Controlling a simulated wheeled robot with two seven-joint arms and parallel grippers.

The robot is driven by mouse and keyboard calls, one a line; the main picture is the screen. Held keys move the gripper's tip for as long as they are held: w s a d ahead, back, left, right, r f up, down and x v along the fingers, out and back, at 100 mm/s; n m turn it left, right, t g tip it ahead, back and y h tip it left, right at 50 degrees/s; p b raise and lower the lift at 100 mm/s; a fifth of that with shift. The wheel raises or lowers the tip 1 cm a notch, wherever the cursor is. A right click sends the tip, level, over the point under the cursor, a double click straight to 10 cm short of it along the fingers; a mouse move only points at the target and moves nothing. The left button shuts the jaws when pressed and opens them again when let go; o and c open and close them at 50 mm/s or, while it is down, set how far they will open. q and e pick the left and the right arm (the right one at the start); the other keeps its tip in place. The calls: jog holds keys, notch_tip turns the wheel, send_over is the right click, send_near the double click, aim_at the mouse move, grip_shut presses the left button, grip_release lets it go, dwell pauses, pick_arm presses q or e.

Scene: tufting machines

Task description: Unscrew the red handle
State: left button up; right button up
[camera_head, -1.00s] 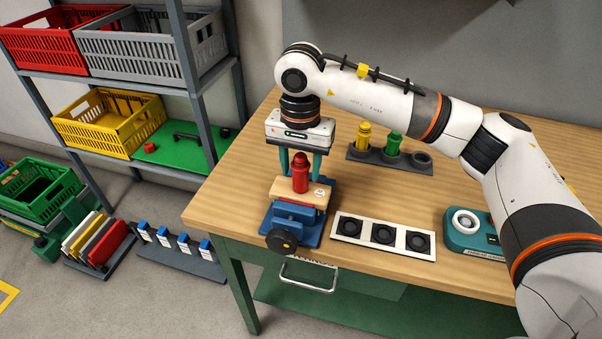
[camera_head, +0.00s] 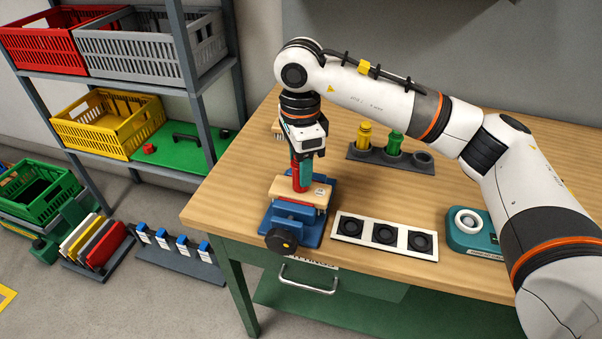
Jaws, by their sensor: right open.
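The red handle (camera_head: 296,177) stands upright on a light wooden block (camera_head: 283,190) held in a blue vise (camera_head: 293,215) at the left front of the table. My right gripper (camera_head: 303,175) comes down over the handle from above. One teal finger shows in front of the handle and hides part of it; the other finger is hidden. The jaws are open, and I cannot tell whether a finger touches the handle. My left gripper is not in view.
A grey holder (camera_head: 370,153) with a yellow handle (camera_head: 364,134) and a green handle (camera_head: 394,143) stands behind. A white panel with black round sockets (camera_head: 347,227) lies right of the vise. A teal device (camera_head: 478,240) sits farther right. Shelves with crates stand left.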

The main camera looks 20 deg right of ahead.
jog(key=m, duration=0.6)
jog(key=shift+m, duration=0.3)
jog(key=shift+b, duration=0.3)
jog(key=shift+c, duration=0.4)
